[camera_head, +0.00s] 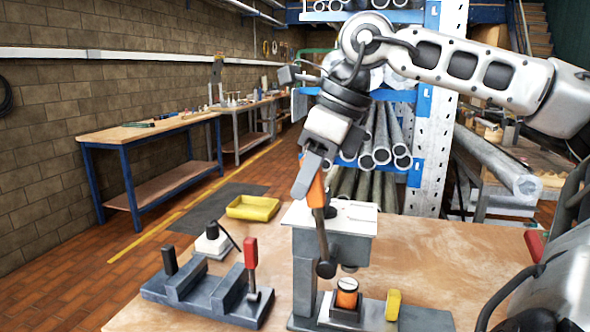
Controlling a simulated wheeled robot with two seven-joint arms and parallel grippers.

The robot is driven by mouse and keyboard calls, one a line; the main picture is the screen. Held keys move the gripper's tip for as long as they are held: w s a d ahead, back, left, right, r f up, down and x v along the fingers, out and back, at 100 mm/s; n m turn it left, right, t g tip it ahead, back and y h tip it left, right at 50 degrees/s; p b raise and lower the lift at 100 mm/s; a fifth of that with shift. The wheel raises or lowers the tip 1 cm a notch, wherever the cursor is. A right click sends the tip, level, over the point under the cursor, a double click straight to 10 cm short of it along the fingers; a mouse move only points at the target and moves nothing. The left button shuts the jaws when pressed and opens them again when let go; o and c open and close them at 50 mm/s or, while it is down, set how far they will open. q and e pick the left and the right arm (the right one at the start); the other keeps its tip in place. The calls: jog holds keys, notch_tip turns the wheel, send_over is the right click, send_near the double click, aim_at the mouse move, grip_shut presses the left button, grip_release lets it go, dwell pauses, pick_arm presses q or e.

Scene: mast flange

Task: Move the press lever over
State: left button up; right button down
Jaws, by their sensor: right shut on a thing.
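The press (333,250) stands at the front middle of the workbench, a grey column and head with a pale top plate. Its lever (321,232) is a metal rod rising from a dark round pivot on the front of the head, tilted slightly left at the top. The lever's orange grip (316,192) is at the upper end. My right gripper (311,180) reaches down from above and is shut on this grip, partly covering it. An orange cylinder with a pale top (347,294) sits on the press base under the head. My left gripper is out of view.
A dark grey fixture (206,290) with a red-handled lever (251,254) and a black post stands left of the press. A yellow block (393,304) is at its right. Behind are a white-based black knob (212,241) and a yellow tray (252,207). The bench's right side is fairly clear.

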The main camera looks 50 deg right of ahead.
dwell(0.4)
jog(key=c, duration=1.2)
grip_release()
jog(key=shift+w+f, duration=0.1)
jog(key=p+v, duration=0.1)
jog(key=v, duration=1.5)
jog(key=shift+w+a, duration=0.1)
